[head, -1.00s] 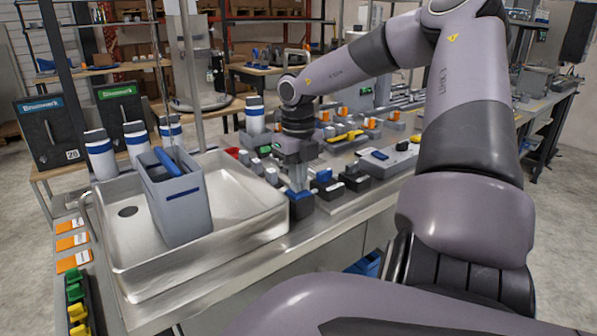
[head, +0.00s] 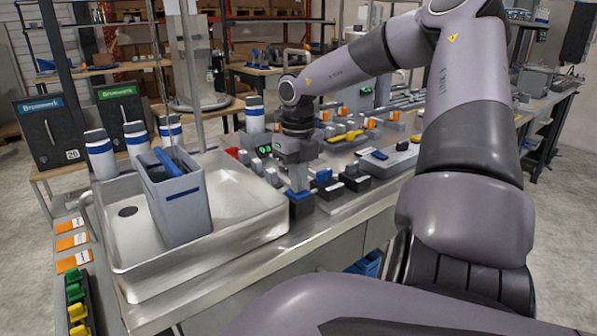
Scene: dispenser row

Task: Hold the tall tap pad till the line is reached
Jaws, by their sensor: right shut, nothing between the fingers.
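A tall grey container (head: 180,214) with a dark blue line on its front stands upright in the steel sink (head: 245,214). The tall tap's thin upright pipe (head: 197,75) rises behind it. The water level inside the container cannot be seen. A black block with a blue top, the pad (head: 300,204), sits on the counter just right of the sink. My right gripper (head: 299,190) points down with its shut fingertips at the pad's top; whether they press it cannot be told. My left gripper is not in view.
White bottles with blue bands (head: 101,157) stand behind the sink. Orange-and-white cards (head: 72,242) lie at the left. The counter's front strip is clear.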

